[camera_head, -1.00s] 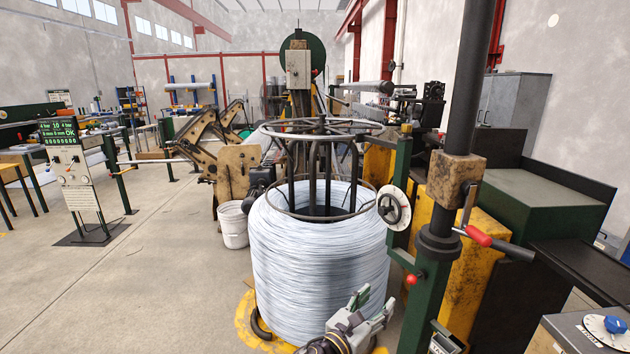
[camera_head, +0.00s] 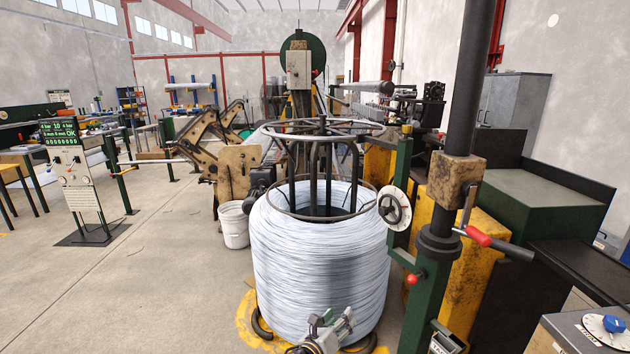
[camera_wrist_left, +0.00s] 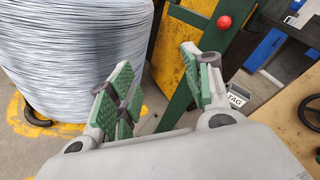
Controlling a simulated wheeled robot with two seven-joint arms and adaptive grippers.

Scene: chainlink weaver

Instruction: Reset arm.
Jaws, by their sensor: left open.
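My left gripper (camera_head: 330,322) shows at the bottom middle of the head view, in front of the lower part of the big wire coil (camera_head: 315,265). Its two green-padded fingers stand apart in the left wrist view (camera_wrist_left: 165,90), with nothing between them. The coil stands at the upper left of that view, apart from the fingers as far as I can see. My right gripper is not in either view.
A green post with a handwheel (camera_head: 395,207) and a red knob (camera_head: 411,279) stands right of the coil. A white bucket (camera_head: 234,226) and a display stand (camera_head: 75,180) are to the left. Open floor (camera_head: 150,300) lies at the left front.

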